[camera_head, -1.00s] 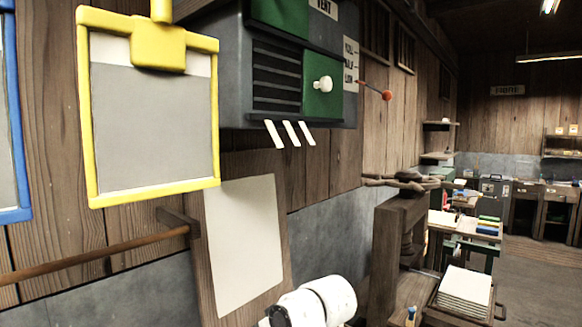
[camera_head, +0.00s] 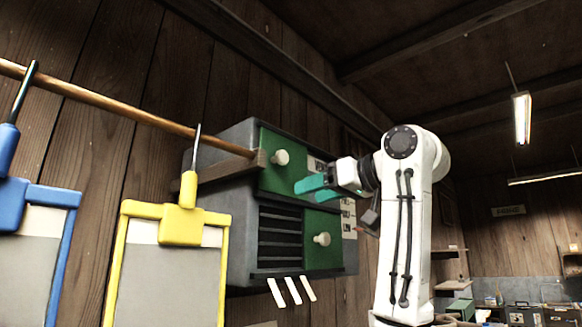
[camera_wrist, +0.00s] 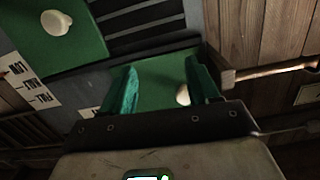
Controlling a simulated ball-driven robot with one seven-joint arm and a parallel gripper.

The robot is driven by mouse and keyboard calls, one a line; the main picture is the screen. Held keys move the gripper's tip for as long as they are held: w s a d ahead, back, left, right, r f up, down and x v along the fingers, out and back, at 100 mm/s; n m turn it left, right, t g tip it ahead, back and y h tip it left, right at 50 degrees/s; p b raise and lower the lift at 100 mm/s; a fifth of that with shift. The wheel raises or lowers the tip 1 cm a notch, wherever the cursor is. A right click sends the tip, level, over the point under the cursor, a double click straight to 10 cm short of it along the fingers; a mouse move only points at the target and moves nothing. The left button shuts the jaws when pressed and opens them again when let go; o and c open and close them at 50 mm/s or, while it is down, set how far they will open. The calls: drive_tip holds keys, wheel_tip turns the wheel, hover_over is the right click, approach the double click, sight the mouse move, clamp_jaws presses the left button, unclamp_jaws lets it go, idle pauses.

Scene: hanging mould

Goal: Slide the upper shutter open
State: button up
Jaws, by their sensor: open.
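The upper shutter (camera_head: 275,178) is a green panel on the grey wall box, with a white round knob (camera_head: 281,157). My gripper (camera_head: 300,190) is open, its teal fingers just right of and below this knob. In the wrist view the upper shutter (camera_wrist: 155,76) shows between the fingers. Its knob (camera_wrist: 182,95) is beside the right finger, partly hidden; I cannot tell whether they touch. The lower shutter (camera_head: 313,252) is green too, with its own white knob (camera_head: 322,239); its panel (camera_wrist: 58,42) is upper left in the wrist view.
A wooden rod (camera_head: 130,110) and bracket (camera_head: 215,170) run close by the upper shutter's left side. Yellow (camera_head: 180,225) and blue (camera_head: 45,195) frames hang at left. Dark slats (camera_head: 280,238) lie left of the lower shutter; white strips (camera_head: 293,290) hang below the box.

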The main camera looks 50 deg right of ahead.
drive_tip(key=n+t, duration=0.1)
approach(285, 156)
drive_tip(key=w+p, duration=0.4)
drive_tip(key=w, duration=0.4)
drive_tip(key=shift+w+a+p, duration=0.15)
drive_tip(key=shift+w+p, duration=0.05)
drive_tip(key=shift+p, duration=0.1)
drive_tip(key=shift+c, duration=0.3)
clamp_jaws()
